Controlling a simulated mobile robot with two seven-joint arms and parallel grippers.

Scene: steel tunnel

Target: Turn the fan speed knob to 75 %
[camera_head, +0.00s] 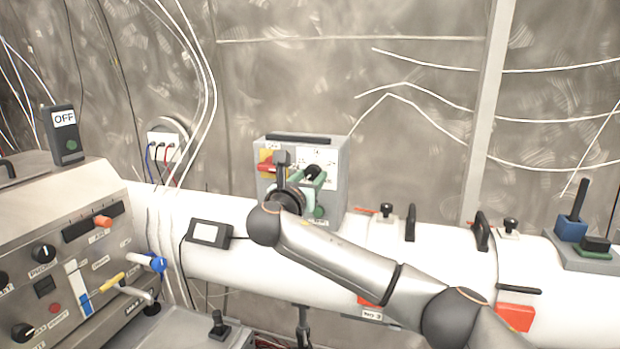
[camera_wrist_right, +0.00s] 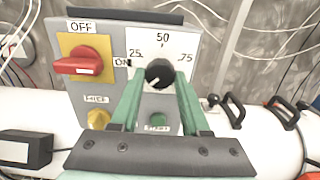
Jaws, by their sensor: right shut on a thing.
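The fan speed knob (camera_wrist_right: 159,72) is a round black knob on a white dial plate marked 25, 50 and 75. A small pale mark shows on its lower left face, but I cannot read an exact setting from it. My right gripper (camera_wrist_right: 160,80) has its green fingers on both sides of the knob, shut on it. In the head view the right gripper (camera_head: 314,178) is at the front of the grey control box (camera_head: 335,152), and the wrist hides part of the box. My left gripper is not in view.
A red switch handle (camera_wrist_right: 84,64) on a yellow plate sits left of the dial, with a yellow button (camera_wrist_right: 98,119) below it. A green button (camera_wrist_right: 158,118) is under the knob. A white pipe (camera_head: 225,265) runs below the box. A control console (camera_head: 60,240) stands left.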

